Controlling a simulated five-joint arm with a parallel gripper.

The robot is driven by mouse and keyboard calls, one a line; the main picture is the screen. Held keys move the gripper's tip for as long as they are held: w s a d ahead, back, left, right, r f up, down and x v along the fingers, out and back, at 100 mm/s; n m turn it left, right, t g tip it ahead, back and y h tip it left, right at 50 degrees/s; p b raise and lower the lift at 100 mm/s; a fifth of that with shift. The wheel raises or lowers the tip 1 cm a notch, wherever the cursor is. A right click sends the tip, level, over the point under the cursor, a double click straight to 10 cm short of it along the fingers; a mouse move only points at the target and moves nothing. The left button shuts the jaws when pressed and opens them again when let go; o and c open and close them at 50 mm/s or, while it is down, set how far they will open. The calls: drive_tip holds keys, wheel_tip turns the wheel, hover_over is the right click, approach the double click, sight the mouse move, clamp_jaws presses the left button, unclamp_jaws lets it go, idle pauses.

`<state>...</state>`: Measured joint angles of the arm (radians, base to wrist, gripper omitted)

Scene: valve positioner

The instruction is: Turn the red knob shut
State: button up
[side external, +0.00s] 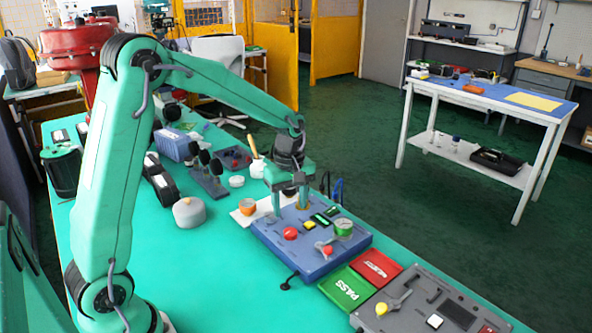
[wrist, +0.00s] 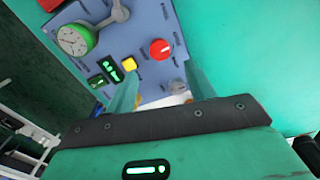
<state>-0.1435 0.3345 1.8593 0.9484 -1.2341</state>
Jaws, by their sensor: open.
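The red knob (side external: 290,233) sits on top of the blue positioner box (side external: 268,235). In the wrist view the red knob (wrist: 160,49) is round, with a short pale mark on its face. My gripper (side external: 290,212) is open over the back part of the box, its fingers pointing down. In the wrist view my gripper (wrist: 162,74) shows both fingers spread and empty, with the knob beyond the tips and between their lines. I see no contact with the knob.
Near the knob are a yellow button (wrist: 129,64), a green-rimmed gauge (wrist: 74,40) and a grey lever (wrist: 118,12). Green PASS and red trays (side external: 376,267) lie right of the box. A grey round weight (side external: 188,213) stands left.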

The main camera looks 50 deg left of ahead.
sight(290, 231)
drive_tip(key=shift+f, duration=0.1)
drive_tip(key=shift+f, duration=3.8)
drive_tip(key=shift+c, duration=0.4)
drive_tip(key=c, duration=0.9)
